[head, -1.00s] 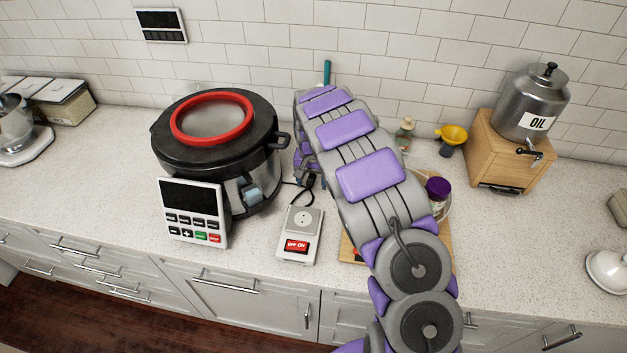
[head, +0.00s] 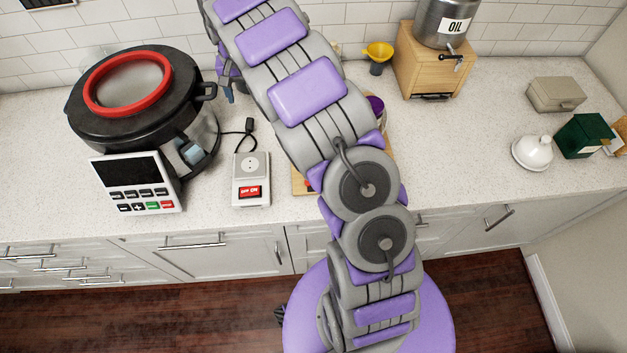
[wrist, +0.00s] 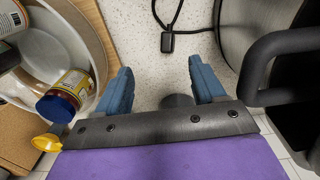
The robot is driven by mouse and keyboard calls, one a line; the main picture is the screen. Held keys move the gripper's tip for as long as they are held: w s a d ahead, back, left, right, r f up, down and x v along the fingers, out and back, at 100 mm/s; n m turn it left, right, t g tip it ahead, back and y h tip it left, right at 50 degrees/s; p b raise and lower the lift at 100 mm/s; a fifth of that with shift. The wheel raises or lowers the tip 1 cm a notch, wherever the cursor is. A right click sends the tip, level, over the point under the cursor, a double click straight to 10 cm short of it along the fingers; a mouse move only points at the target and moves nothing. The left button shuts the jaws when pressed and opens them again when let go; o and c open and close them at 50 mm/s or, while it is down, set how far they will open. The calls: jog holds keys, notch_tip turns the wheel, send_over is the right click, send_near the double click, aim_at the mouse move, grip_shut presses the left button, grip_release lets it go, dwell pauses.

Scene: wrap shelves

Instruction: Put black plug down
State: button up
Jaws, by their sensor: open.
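The black plug (head: 250,124) lies on the counter behind the socket box, with its black cord looped beside it. It also shows in the wrist view (wrist: 167,42), at the top middle, beyond my fingertips. My gripper (wrist: 160,68) is open, its two blue fingers wide apart with nothing between them. In the head view my gripper (head: 229,92) is partly hidden by my arm and sits behind and left of the plug, apart from it. The white socket box (head: 251,178) with a red switch stands at the counter's front.
A large pressure cooker (head: 150,110) with a red-ringed lid stands left; its handle (wrist: 285,60) is close to my right finger. A bowl (wrist: 50,50) holding jars is left of my fingers. A wooden oil stand (head: 428,65) is at the back right.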

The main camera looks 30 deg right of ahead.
jog(key=s+d+r, duration=0.1)
jog(key=s+r, duration=0.2)
jog(key=s, duration=0.4)
jog(key=s+d+r+n, duration=0.1)
jog(key=s+r, duration=0.3)
jog(key=s, duration=0.3)
jog(key=s+d+r, duration=0.1)
jog(key=s+r, duration=0.2)
jog(key=s, duration=0.4)
jog(key=s+a+f+n+g, duration=0.1)
jog(key=s+a+n, duration=0.2)
jog(key=s, duration=2.2)
jog(key=shift+f+n+g, duration=0.2)
jog(key=shift+n+g, duration=0.1)
